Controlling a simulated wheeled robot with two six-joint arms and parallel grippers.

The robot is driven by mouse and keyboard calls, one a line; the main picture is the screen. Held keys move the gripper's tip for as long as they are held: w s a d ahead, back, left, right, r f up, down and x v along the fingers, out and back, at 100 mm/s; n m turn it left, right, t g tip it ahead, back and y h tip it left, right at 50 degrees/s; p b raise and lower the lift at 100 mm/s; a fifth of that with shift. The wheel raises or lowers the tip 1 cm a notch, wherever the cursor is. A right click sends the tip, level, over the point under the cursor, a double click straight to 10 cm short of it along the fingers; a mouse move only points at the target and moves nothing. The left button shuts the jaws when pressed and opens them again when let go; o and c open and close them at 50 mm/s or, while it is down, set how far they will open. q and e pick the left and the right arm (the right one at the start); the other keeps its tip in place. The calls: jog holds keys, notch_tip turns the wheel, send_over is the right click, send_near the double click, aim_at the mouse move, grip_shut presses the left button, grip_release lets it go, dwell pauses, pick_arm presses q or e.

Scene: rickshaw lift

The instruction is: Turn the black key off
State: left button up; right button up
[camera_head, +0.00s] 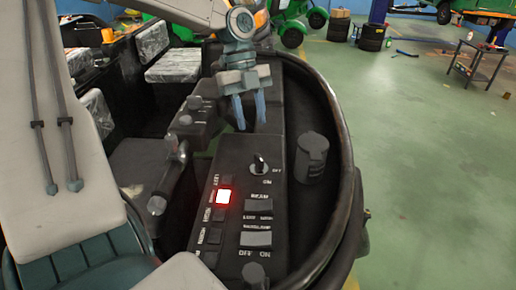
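The black key (259,163) sits in the upper part of the dark control panel (229,180). A light edge shows on the key. Labels that seem to read OFF and ON stand to its right and below it. Which label the key points to is too small to tell. My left gripper (249,118) hangs above the far end of the panel, beyond the key. Its two blue-grey fingers point down, apart, with nothing between them. It does not touch the key. My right gripper is not in view.
A red-lit button (224,196) and rocker switches (257,239) lie nearer on the panel. A dark round cup-like part (311,157) stands right of the key. A curved dark rim (350,180) bounds the dashboard. Seats (173,65) are at the upper left. Green floor is open at right.

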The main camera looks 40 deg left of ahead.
aim_at(258, 156)
pick_arm(q)
jog(key=p+x, duration=0.1)
jog(key=x, duration=0.8)
jog(key=shift+d+f, duration=0.1)
jog(key=shift+f, duration=0.2)
